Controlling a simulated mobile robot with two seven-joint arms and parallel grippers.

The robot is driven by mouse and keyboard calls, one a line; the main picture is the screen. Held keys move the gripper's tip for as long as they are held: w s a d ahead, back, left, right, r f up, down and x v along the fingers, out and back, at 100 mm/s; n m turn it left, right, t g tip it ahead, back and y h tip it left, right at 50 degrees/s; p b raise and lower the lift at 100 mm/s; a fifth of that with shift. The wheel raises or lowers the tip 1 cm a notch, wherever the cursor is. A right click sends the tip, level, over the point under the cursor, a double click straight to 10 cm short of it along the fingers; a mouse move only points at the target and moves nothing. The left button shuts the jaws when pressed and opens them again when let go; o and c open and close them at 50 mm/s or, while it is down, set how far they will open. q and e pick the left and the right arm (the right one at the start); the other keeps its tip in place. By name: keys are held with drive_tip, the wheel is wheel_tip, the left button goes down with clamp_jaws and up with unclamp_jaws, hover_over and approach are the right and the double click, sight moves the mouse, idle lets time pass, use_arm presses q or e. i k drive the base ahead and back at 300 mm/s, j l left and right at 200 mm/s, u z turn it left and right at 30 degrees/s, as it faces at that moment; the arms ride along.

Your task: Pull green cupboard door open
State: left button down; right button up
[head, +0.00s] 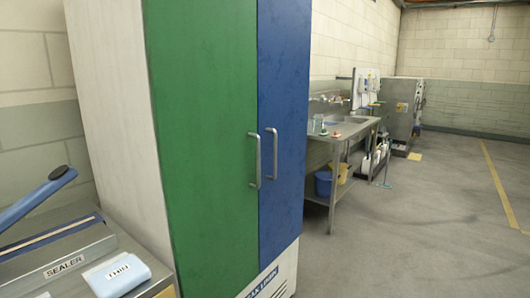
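A tall cupboard stands in the middle-left of the head view, with a white side panel (110,90). Its left door is green (205,130) and its right door is blue (284,110). Both doors look shut, with their edges meeting at a vertical seam. A silver vertical bar handle (255,161) sits near the right edge of the green door. A second similar handle (272,154) sits on the blue door beside the seam. Neither of my grippers is in view, and nothing touches the handles.
A sealer machine (65,262) with a blue lever stands at the lower left, with a small pale-blue labelled object (128,275) on it, close to the cupboard. A steel sink table (345,135) stands beyond the cupboard. The grey floor (420,235) at right is clear.

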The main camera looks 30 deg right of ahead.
sight(201, 56)
drive_tip(key=i+l, duration=0.1)
drive_tip(key=l, duration=0.35)
drive_tip(key=i+l, duration=0.1)
drive_tip(key=l, duration=0.3)
drive_tip(key=i+l, duration=0.15)
drive_tip(key=l, duration=0.3)
